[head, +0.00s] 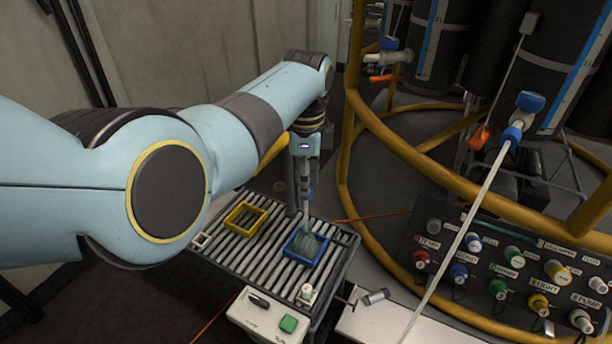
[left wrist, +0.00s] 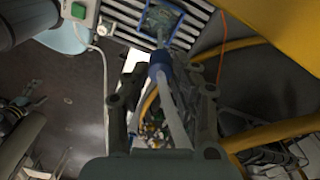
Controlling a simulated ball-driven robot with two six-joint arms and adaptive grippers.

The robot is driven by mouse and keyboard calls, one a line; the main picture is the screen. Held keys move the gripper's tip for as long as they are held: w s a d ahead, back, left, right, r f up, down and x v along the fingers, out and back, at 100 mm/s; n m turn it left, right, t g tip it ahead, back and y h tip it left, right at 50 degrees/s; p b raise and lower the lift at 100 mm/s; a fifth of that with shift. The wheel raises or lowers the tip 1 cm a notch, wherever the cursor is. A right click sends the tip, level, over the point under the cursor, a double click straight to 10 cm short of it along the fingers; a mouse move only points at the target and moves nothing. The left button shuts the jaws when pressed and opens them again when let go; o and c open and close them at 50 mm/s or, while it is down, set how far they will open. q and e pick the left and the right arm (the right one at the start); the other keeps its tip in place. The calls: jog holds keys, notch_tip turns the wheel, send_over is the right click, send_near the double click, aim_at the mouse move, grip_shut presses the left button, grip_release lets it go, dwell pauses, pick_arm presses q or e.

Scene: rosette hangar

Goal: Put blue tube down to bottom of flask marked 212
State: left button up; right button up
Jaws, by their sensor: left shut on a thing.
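My left gripper (head: 305,187) points down above the slatted rack and is shut on a pale tube with a blue collar. In the left wrist view this blue tube (left wrist: 160,72) runs between the fingers toward a blue square frame (left wrist: 145,24). In the head view the blue frame (head: 291,250) sits on the rack, with a clear vessel (head: 311,246) inside it, seemingly a flask. The tube's lower end is over or in that vessel; I cannot tell how deep. No number 212 is readable. My right gripper is not in view.
An empty yellow frame (head: 262,211) sits left of the blue one on the slatted rack (head: 250,256). A white box with a green button (head: 288,324) is at the front. A white hose (head: 462,235) crosses before the knob panel (head: 500,268). Yellow rails (head: 400,143) curve at right.

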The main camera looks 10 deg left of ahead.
aim_at(306, 203)
pick_arm(q)
jog(key=shift+f+b, duration=0.55)
jog(key=shift+f, duration=0.65)
jog(key=shift+f+b, duration=1.45)
jog(key=shift+f, duration=0.55)
jog(key=o, duration=1)
jog(key=shift+f, duration=0.1)
jog(key=shift+o, duration=0.2)
jog(key=o, duration=0.5)
jog(key=shift+s, duration=0.1)
